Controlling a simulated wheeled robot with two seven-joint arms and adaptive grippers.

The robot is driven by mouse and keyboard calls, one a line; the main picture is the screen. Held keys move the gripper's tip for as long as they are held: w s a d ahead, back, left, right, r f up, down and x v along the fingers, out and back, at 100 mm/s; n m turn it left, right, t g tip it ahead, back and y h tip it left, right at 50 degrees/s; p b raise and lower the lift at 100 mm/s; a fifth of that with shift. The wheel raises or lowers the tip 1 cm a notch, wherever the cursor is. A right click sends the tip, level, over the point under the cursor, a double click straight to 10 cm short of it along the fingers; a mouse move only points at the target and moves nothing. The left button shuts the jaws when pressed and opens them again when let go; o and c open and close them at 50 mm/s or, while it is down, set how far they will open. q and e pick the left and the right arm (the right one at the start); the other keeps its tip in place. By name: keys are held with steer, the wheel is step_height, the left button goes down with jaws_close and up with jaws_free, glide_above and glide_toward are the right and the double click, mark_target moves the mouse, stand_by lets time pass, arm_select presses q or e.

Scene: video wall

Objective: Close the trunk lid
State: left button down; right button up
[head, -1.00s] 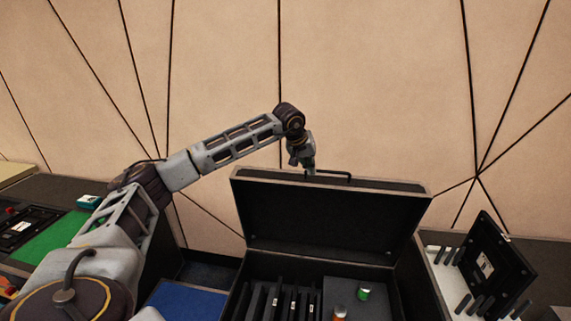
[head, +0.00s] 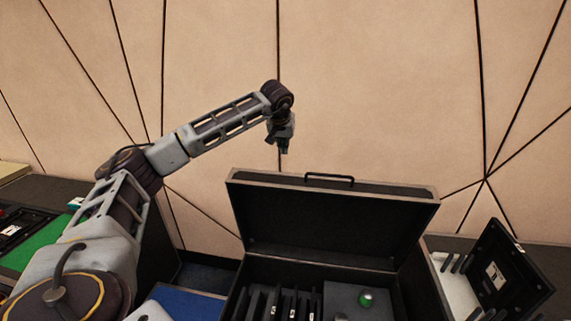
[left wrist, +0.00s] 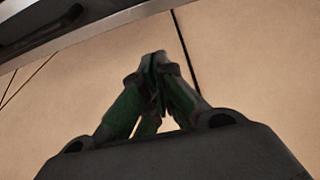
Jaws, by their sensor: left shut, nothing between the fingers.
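The black trunk's lid (head: 325,222) stands raised and open at the back of the trunk in the head view, with a dark handle (head: 330,177) on its top edge. My left gripper (head: 283,150) is above and left of the handle, apart from the lid, pointing down. In the left wrist view its fingers (left wrist: 158,62) meet at the tips, shut and empty. A dark handle and a pale edge (left wrist: 60,35) cross the top left of that view. The trunk's inside (head: 275,303) shows dark upright panels in slots. My right gripper is not in view.
A grey block with a green-capped item (head: 366,299) lies in the trunk's right part. A tilted black panel (head: 500,270) stands on the right, near a white slotted holder (head: 455,285). A blue mat (head: 187,303) lies left of the trunk. The patterned wall is behind.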

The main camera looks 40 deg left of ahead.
arm_select(q)
steer(key=shift+w+a, duration=0.3)
steer(key=shift+s+r, duration=0.1)
step_height(320, 180, down, 10)
steer(key=shift+w+a+r+p, duration=0.2)
steer(key=shift+w+r+p, duration=0.05)
steer(key=shift+w+p, duration=0.2)
stand_by(1.3)
steer(key=shift+s+f, duration=0.1)
stand_by(0.5)
